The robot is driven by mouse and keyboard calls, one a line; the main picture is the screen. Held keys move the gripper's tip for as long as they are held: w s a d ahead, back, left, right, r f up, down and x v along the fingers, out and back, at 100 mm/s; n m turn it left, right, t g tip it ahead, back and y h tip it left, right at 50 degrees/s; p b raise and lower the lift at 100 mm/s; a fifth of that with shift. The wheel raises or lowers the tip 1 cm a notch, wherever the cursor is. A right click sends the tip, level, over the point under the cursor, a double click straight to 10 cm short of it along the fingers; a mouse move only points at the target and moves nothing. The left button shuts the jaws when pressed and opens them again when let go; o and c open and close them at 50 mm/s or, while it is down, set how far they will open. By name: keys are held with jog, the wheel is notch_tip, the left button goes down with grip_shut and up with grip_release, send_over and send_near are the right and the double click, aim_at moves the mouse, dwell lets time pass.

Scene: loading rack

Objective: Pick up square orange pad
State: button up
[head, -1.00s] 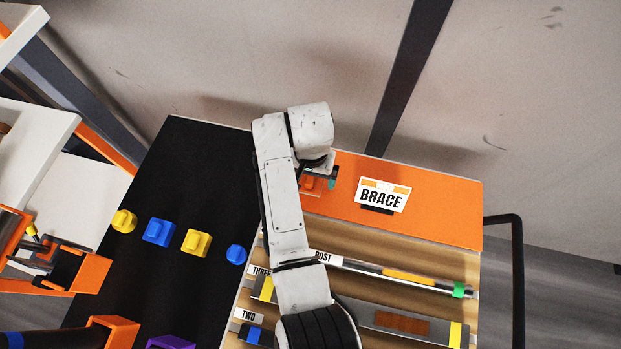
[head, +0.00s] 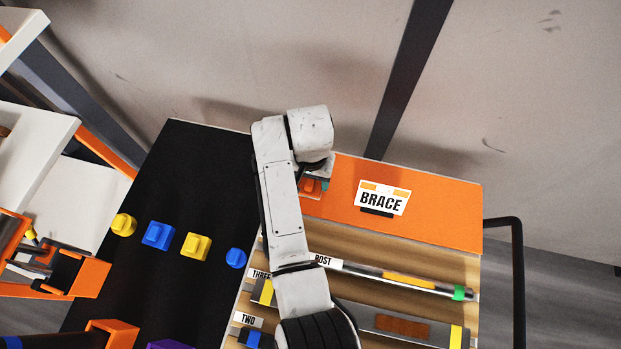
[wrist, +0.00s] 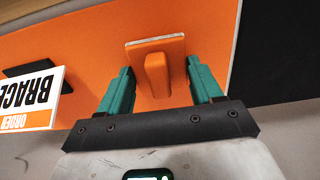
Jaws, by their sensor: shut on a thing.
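The square orange pad (wrist: 157,68) has a raised orange grip block and a pale edge. In the wrist view it sits between the two teal fingers of my gripper (wrist: 158,72), against the orange panel behind it. My gripper is shut on the pad, with a finger at each side. In the head view the pad (head: 311,187) shows only partly beneath my gripper (head: 315,184), at the left end of the orange panel (head: 440,215). My arm hides part of it. I cannot tell whether the pad touches the panel.
A BRACE sign (head: 382,197) stands on the panel to the right. A black mat (head: 200,170) lies left, with yellow and blue pieces (head: 158,235). A POST rod (head: 400,277) lies on the wooden rack nearer me. A wall rises behind.

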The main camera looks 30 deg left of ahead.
jog(key=shift+r, duration=0.55)
jog(key=s+a+r+p, duration=0.1)
jog(key=s+a+r, duration=0.2)
jog(key=s+r, duration=0.3)
jog(key=s+a+r+p, duration=0.1)
jog(key=s+a+r, duration=0.1)
jog(key=s+r, duration=0.3)
jog(key=shift+s+a+r+p, duration=0.4)
jog(key=shift+s, duration=0.5)
jog(key=o, duration=0.4)
jog(key=shift+c, duration=1.4)
jog(key=shift+d, duration=0.1)
